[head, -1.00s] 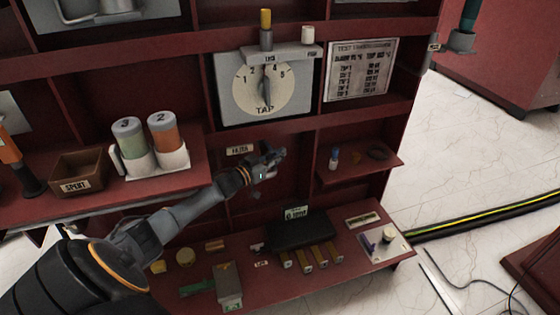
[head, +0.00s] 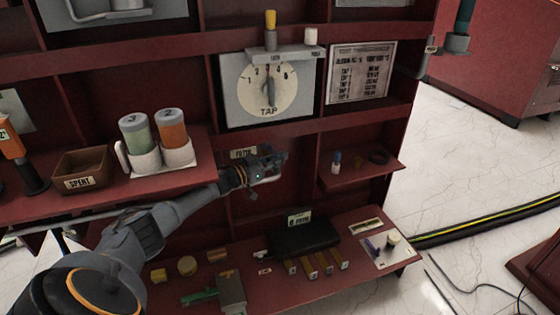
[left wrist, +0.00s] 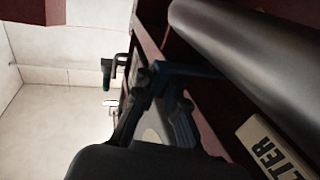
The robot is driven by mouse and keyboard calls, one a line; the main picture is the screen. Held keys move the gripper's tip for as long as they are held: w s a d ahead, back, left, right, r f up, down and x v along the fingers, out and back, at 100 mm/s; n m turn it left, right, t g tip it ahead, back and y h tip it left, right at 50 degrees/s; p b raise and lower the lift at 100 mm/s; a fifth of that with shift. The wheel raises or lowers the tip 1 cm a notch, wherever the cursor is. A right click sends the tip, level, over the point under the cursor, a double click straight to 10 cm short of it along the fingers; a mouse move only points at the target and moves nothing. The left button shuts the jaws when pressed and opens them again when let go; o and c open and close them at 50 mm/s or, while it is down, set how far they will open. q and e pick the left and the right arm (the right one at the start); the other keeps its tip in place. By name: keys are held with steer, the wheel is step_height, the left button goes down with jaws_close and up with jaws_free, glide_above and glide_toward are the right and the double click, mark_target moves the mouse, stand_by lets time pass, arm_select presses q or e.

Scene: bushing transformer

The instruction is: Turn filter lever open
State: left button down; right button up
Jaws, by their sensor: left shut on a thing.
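My left gripper (head: 270,167) is in front of the red cabinet, in the bay just below the filter label (head: 243,153). In the left wrist view, the dark fingers (left wrist: 158,98) are closed around a blue bar, which looks like the filter lever (left wrist: 190,70). The label (left wrist: 272,150) and a thick grey cylinder lie beside it there. The gripper hides the lever in the head view, so its angle is hard to judge. My right gripper is not in view.
The tap dial (head: 268,86) is above the gripper. Two canisters in a white holder (head: 160,158) stand on the left shelf beside the spent box (head: 82,170). A black case (head: 303,238) and small parts lie on the lower shelf. A striped cable (head: 480,224) runs across the floor.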

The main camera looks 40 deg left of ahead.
arm_select(q)
steer(key=shift+s+d+f, duration=0.1)
steer(key=shift+s+f, duration=0.1)
steer(key=shift+f, duration=0.3)
steer(key=c, duration=1.5)
jaws_free()
steer(key=shift+s+r, duration=0.15)
steer(key=shift+s, duration=0.05)
steer(key=shift+o, duration=0.4)
steer(key=shift+s+a+r, duration=0.1)
steer(key=shift+a+r, duration=0.05)
steer(key=shift+a, duration=0.05)
steer(key=v, duration=1.1)
steer(key=shift+s+a, duration=0.2)
steer(key=shift+s, duration=0.2)
